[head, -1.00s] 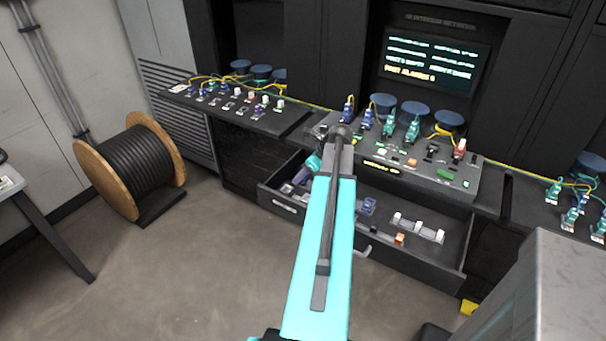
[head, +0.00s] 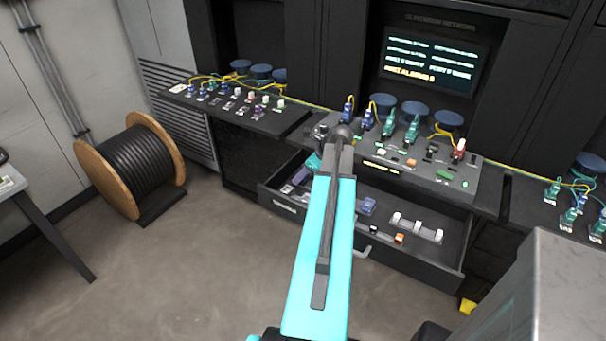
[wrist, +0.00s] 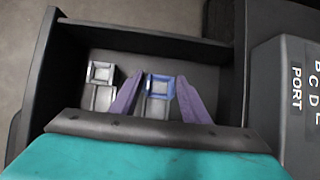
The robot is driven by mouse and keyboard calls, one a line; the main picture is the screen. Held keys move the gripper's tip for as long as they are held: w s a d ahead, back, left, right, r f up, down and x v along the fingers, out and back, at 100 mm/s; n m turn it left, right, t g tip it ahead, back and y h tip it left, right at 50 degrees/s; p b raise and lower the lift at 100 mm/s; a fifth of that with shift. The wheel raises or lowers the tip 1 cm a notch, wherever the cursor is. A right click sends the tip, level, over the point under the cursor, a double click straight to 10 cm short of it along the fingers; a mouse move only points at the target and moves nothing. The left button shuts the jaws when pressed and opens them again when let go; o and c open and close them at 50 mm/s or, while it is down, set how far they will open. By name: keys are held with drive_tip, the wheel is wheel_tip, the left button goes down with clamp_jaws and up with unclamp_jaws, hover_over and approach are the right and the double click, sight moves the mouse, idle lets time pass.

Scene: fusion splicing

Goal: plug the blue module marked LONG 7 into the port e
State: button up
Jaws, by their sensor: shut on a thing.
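In the wrist view my gripper (wrist: 160,82) has its two purple fingers on either side of a module with a blue square frame (wrist: 159,96) and a grey body. The fingers are shut on it, over the open drawer. No marking on the module is readable. Another module, grey and white (wrist: 101,73), lies to its left in the drawer. The console edge with the PORT label and letters (wrist: 296,90) is at the right; the letter E is partly cut off. In the head view the console (head: 400,180) stands above the drawer, and my arm hides most of the gripper.
The open drawer (head: 452,270) also holds a blue-purple module (head: 367,206), an orange piece (head: 399,239) and a rack with white pieces (head: 417,226). Cabled plugs stand on the console. A side shelf (head: 235,110) carries several modules. A grey cabinet (head: 565,270) is at lower right.

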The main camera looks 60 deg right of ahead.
drive_tip(key=shift+f, duration=0.5)
idle(0.3)
drive_tip(key=o, duration=1)
drive_tip(key=shift+r, duration=0.1)
drive_tip(key=shift+b+v, duration=1.2)
drive_tip(key=shift+v, duration=5.65)
